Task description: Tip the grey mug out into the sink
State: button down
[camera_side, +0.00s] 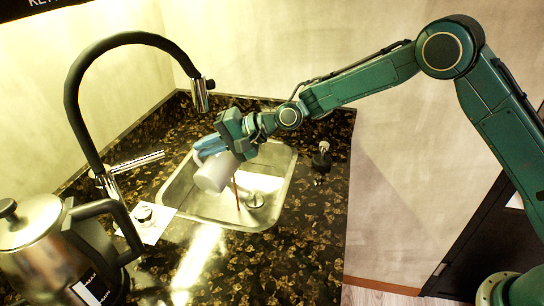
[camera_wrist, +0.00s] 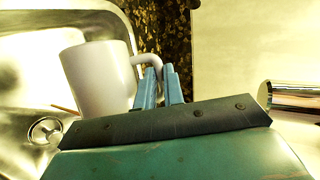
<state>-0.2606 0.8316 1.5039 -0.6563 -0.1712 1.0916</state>
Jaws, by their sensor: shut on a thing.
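The grey mug (camera_side: 213,173) is held tilted above the sink (camera_side: 188,208) in the side view. My gripper (camera_side: 208,147) has its blue fingers shut at the mug's handle side. In the wrist view the fingers (camera_wrist: 160,88) close on the handle of the mug (camera_wrist: 97,78). A thin brown streak (camera_side: 237,190) runs down beside the mug towards the sink floor, and looks like liquid pouring. A short brown streak (camera_wrist: 64,108) also shows left of the mug in the wrist view. The drain (camera_side: 254,200) is below. The mug's inside is hidden.
A black arched tap (camera_side: 72,95) with a chrome nozzle (camera_side: 200,95) rises behind the sink, close to my gripper. A steel kettle (camera_side: 35,240) stands at the front left. A white card (camera_side: 155,232) lies on the dark counter. A small dark object (camera_side: 321,158) stands right of the sink.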

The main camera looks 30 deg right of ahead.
aim_at(199, 174)
jog(key=shift+w+d+r+m+y, duration=0.35)
jog(key=shift+w+d+m+y, duration=0.15)
jog(key=shift+d+m, duration=0.15)
dwell(0.9)
jog(key=a, duration=0.1)
jog(key=s+a+f+n+h, duration=0.1)
jog(key=s+a+n+h, duration=0.1)
jog(key=shift+s+a+f+n, duration=0.15)
jog(key=shift+s+f+n, duration=0.1)
dwell(0.6)
